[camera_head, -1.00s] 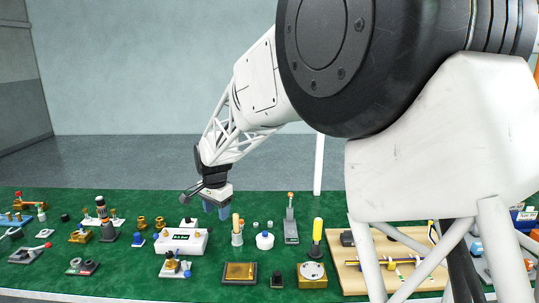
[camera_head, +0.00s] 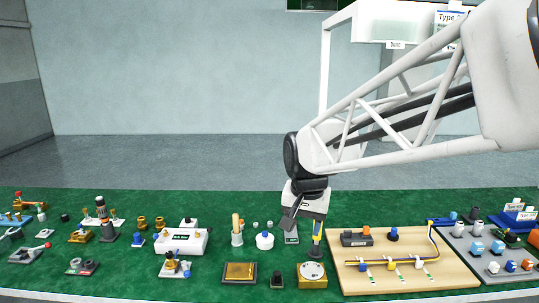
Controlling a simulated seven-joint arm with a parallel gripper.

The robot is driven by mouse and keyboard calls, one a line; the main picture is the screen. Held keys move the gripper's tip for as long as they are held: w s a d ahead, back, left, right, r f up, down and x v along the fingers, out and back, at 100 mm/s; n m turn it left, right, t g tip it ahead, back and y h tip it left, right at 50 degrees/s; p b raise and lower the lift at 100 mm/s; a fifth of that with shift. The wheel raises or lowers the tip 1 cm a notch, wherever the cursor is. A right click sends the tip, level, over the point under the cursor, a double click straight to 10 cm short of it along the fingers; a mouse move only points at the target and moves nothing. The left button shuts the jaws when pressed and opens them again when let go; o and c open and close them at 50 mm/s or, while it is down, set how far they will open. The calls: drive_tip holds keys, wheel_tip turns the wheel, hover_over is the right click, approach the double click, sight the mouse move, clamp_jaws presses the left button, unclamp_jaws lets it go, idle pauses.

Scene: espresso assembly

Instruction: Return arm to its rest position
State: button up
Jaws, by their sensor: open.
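My gripper (camera_head: 306,217) hangs over the green table, pointing down. It is open, and nothing shows between its fingers. My white lattice arm comes in from the right side, with a dark round joint just above the gripper.
A white box (camera_head: 181,241) and several small parts stand left. The air above the table's left side is free.

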drive_tip(key=s+d+f+n, duration=0.1)
drive_tip(key=s+d, duration=0.4)
drive_tip(key=s, duration=0.6)
drive_tip(key=s+d+f+n, duration=0.2)
drive_tip(key=s+d, duration=0.4)
drive_tip(key=s, duration=0.5)
drive_tip(key=shift+f+t+h, duration=0.3)
drive_tip(key=shift+f+t, duration=0.05)
drive_tip(key=shift+t, duration=0.05)
drive_tip(key=shift+w, duration=0.1)
idle(2.0)
drive_tip(key=w+a, duration=0.7)
drive_tip(key=w, duration=0.4)
drive_tip(key=w+a+r+g, duration=0.1)
drive_tip(key=w+a, duration=0.6)
drive_tip(key=w, duration=0.3)
drive_tip(key=w+a, duration=0.7)
drive_tip(key=w, duration=0.4)
drive_tip(key=shift+g, duration=0.8)
drive_tip(key=w+a+f, duration=0.5)
drive_tip(key=a+f, duration=0.2)
drive_tip(key=a, duration=0.4)
drive_tip(key=w+a+f, duration=0.5)
drive_tip(key=a+f, duration=0.2)
drive_tip(key=a, duration=0.5)
drive_tip(key=w+a+f, duration=0.5)
drive_tip(key=a+f, duration=0.1)
drive_tip(key=a, duration=0.5)
drive_tip(key=shift+w+a+f, duration=0.25)
drive_tip(key=shift+f, duration=0.15)
